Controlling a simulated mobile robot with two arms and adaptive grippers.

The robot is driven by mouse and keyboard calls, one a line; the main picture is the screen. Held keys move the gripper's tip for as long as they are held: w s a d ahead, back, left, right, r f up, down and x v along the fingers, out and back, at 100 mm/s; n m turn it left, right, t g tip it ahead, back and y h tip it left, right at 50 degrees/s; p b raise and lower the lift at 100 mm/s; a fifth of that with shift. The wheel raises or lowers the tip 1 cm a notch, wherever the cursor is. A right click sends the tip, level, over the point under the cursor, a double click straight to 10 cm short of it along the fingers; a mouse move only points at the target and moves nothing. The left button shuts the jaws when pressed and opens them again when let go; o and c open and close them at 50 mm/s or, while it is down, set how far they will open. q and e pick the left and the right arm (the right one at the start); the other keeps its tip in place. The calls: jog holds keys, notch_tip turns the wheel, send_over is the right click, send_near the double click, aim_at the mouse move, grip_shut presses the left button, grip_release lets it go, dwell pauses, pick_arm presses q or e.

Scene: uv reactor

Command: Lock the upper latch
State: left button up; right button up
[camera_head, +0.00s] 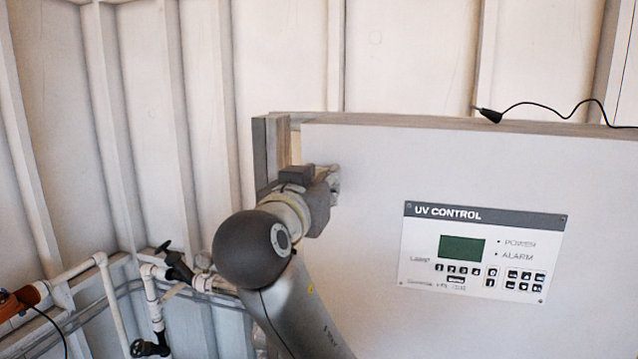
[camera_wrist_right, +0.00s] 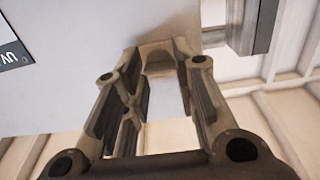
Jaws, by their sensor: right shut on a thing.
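The UV cabinet's pale front panel (camera_head: 370,160) fills the right half of the head view. My right gripper (camera_head: 335,182) is at the panel's upper left, near its left edge. In the right wrist view my right gripper (camera_wrist_right: 158,65) has its fingertips closed around a small beige-grey piece, which looks like the upper latch (camera_wrist_right: 158,58), against the panel. The fingers hide most of the latch, so I cannot tell its exact angle. In the head view the gripper and wrist cover it. My left gripper is not in view.
A control plate marked UV CONTROL (camera_head: 482,250) is on the panel, right of my arm. A black cable (camera_head: 550,106) lies along the cabinet's top edge. A grey post (camera_head: 268,150) stands at the panel's left. White pipes with valves (camera_head: 150,300) are at lower left.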

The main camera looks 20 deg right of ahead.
jog(key=shift+n, duration=0.3)
jog(key=shift+a+f+n, duration=0.1)
jog(key=shift+n, duration=8.4)
jog(key=o, duration=1)
jog(key=shift+w, duration=0.1)
